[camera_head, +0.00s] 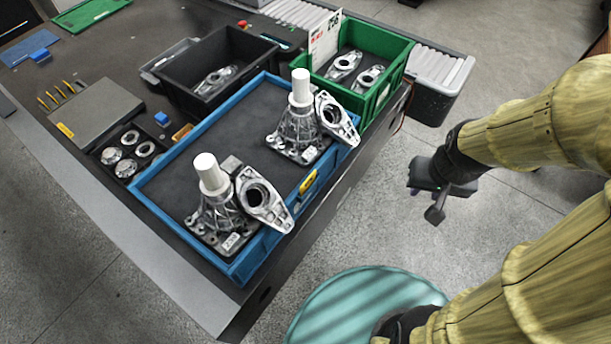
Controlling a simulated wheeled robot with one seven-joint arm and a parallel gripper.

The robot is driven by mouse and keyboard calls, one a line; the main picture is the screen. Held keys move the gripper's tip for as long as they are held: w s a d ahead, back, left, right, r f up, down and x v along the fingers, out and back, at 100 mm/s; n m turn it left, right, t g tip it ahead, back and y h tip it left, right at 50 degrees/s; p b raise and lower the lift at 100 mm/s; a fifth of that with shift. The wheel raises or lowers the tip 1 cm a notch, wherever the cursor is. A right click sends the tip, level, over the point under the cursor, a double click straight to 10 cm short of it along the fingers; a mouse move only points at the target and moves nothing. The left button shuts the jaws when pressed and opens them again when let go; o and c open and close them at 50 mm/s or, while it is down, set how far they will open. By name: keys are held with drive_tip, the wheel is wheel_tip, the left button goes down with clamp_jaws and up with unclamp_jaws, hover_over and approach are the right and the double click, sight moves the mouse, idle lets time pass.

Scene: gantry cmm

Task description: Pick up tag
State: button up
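My gripper (433,205) is dark and hangs over the floor to the right of the bench, apart from everything on it. Its fingers are small and seen at an angle, so I cannot tell whether it is open. Several things could be the tag. A yellow label (308,182) is on the right wall of the blue tray. A small yellow-orange piece (182,132) lies beside that tray's left side. Another yellow label (65,130) is on a grey plate. A white card with red and black print (325,42) stands upright at the green crate.
The blue tray (165,208) holds two metal housings (222,218) (297,130) with white cylinders on top. The green crate (397,50) and black bin (170,75) hold metal parts. A dark tray of rings (127,150) sits left. The floor between bench and arm is clear.

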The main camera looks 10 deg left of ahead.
wheel_tip(320, 180, up, 4)
drive_tip(key=m+g+p, duration=0.3)
drive_tip(key=m+p, duration=0.1)
hover_over(309, 178)
drive_tip(key=shift+r, duration=0.1)
drive_tip(key=shift+a, duration=0.1)
wheel_tip(309, 178, down, 12)
drive_tip(key=shift+f+p, duration=0.1)
drive_tip(key=shift+p, duration=1.1)
